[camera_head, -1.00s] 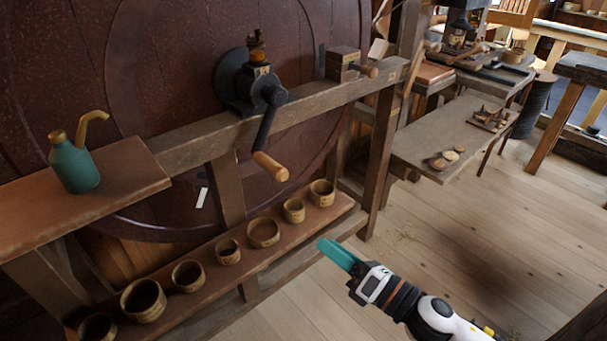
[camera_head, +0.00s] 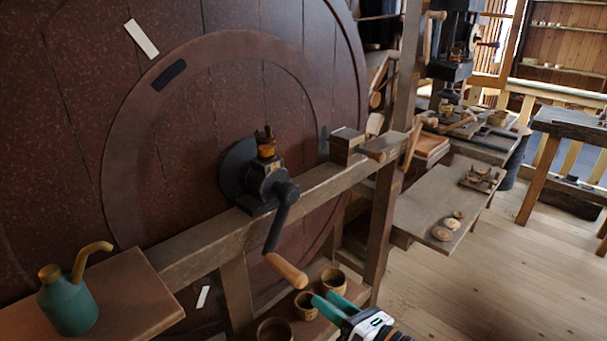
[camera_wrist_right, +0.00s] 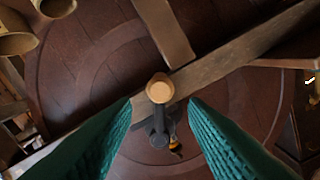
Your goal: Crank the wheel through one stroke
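The large dark red wheel (camera_head: 80,130) stands upright behind a timber frame. Its black crank hub (camera_head: 262,180) sits on the frame's beam, and the crank arm (camera_head: 278,228) hangs down from it to a wooden handle (camera_head: 286,270). My right gripper (camera_head: 321,297) is just right of and below the handle, with its teal fingers pointing towards it. In the right wrist view the fingers are spread, and the handle's round end (camera_wrist_right: 159,88) shows in line with the gap, apparently not gripped. My left gripper is not in view.
A green oil can (camera_head: 68,302) stands on a shelf (camera_head: 130,290) at lower left. Turned wooden cups (camera_head: 334,281) sit on a low plank under the crank. A wooden block (camera_head: 346,147) is on the beam. A bench (camera_head: 420,210) and open floor (camera_head: 480,290) lie to the right.

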